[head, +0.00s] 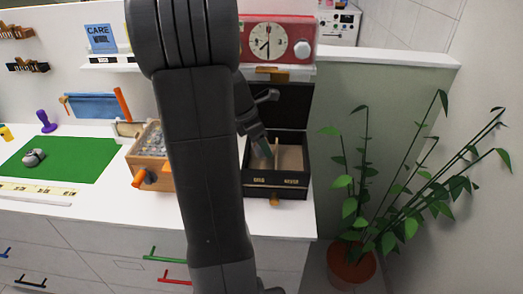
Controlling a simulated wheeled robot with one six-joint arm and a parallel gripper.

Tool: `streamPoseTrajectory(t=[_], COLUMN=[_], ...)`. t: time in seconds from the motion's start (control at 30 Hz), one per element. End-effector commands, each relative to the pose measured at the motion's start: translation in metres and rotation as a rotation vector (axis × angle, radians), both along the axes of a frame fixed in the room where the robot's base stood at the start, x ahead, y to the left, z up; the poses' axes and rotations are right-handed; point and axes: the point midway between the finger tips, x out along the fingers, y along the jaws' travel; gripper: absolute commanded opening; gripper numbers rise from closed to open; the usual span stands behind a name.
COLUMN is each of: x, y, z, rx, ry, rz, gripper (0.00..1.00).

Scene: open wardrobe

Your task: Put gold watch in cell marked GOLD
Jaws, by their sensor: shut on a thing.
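The open black box (275,190) stands on the white counter, right of my arm, with its lid raised behind. Its front carries two small labels; the left one appears to read GOLD. A divider splits the inside into a left cell (258,163) and a right cell (291,158). My gripper (266,150) points down at the left cell, its tips at or just inside the opening. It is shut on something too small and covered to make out. I cannot pick out the gold watch anywhere.
A wooden box (149,166) with an orange handle stands left of my arm. A red clock radio (278,40) is behind the black box. A green mat (62,160) with a small grey object (34,157) lies at left. A potted plant (352,265) stands right of the counter.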

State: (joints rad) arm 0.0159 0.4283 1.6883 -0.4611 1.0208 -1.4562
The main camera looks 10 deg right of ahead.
Motion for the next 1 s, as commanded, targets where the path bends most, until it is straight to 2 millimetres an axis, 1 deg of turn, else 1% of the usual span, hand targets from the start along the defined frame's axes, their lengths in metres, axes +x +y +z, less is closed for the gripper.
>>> streamPoseTrajectory(t=[0.03,0.1,0.2,0.67,0.7,0.73,0.77,1.0], x=[-0.001,-0.001,0.001,0.003,0.003,0.003,0.003,0.003], y=[0.0,0.0,0.0,-0.001,-0.001,-0.001,-0.001,-0.001], z=[-0.011,-0.024,-0.035,-0.042,-0.043,-0.042,-0.042,-0.042], rx=[-0.001,-0.001,0.001,0.0,0.0,0.0,0.0,0.0], ry=[0.007,0.007,0.003,0.002,0.002,0.002,0.002,0.001], rz=[0.0,0.0,-0.001,-0.001,-0.001,-0.001,-0.001,0.0], gripper=[0.4,0.4,0.4,0.4,0.7,0.76,0.77,0.77])
